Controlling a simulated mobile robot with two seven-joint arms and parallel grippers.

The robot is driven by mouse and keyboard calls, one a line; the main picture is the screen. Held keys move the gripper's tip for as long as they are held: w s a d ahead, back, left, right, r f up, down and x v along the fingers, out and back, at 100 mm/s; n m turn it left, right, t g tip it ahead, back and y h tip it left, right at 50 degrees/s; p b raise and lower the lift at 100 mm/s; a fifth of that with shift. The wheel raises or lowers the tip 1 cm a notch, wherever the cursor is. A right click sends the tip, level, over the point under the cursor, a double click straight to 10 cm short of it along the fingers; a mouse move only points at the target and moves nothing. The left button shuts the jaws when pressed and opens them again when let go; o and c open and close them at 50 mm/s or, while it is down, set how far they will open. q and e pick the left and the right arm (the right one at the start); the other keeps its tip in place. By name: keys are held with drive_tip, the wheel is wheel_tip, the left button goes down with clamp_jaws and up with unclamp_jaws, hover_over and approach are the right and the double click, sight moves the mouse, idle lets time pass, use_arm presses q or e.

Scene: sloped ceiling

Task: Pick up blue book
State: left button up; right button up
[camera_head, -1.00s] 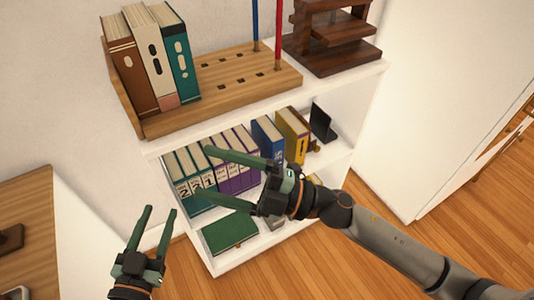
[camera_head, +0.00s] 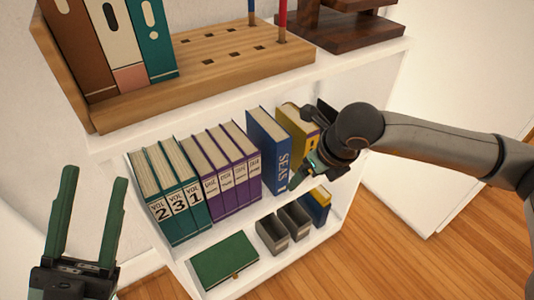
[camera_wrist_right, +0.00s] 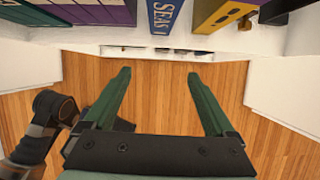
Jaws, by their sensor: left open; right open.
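The blue book (camera_head: 268,150) with "SEAS" on its spine stands upright on the middle shelf, between the purple volumes and a yellow book. Its lower spine also shows at the top of the right wrist view (camera_wrist_right: 167,14). My right gripper (camera_head: 298,178) is in front of the shelf, just right of the blue book's lower spine, and partly hidden by its own wrist. In the right wrist view its fingers (camera_wrist_right: 158,74) are apart and empty, with the book beyond them. My left gripper (camera_head: 94,175) is open and empty at the lower left.
Purple volumes (camera_head: 222,168) and teal volumes (camera_head: 172,197) stand left of the blue book. The yellow book (camera_head: 297,132) is to its right. The lower shelf holds a green book (camera_head: 224,261), grey bins (camera_head: 283,229) and another blue-and-yellow book (camera_head: 318,206).

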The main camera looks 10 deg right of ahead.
sight(284, 149)
drive_tip(key=w+a, duration=0.1)
drive_tip(key=w, duration=0.2)
drive_tip(key=w+a, duration=0.1)
drive_tip(key=w, duration=0.2)
drive_tip(key=w+a+b, duration=0.1)
drive_tip(key=w, duration=0.2)
drive_tip(key=shift+a, duration=0.1)
drive_tip(key=b+x, duration=0.1)
drive_tip(key=x, duration=0.4)
drive_tip(key=shift+c, duration=0.3)
clamp_jaws()
idle(0.4)
drive_tip(key=shift+w+r, duration=0.1)
drive_tip(key=shift+r, duration=0.05)
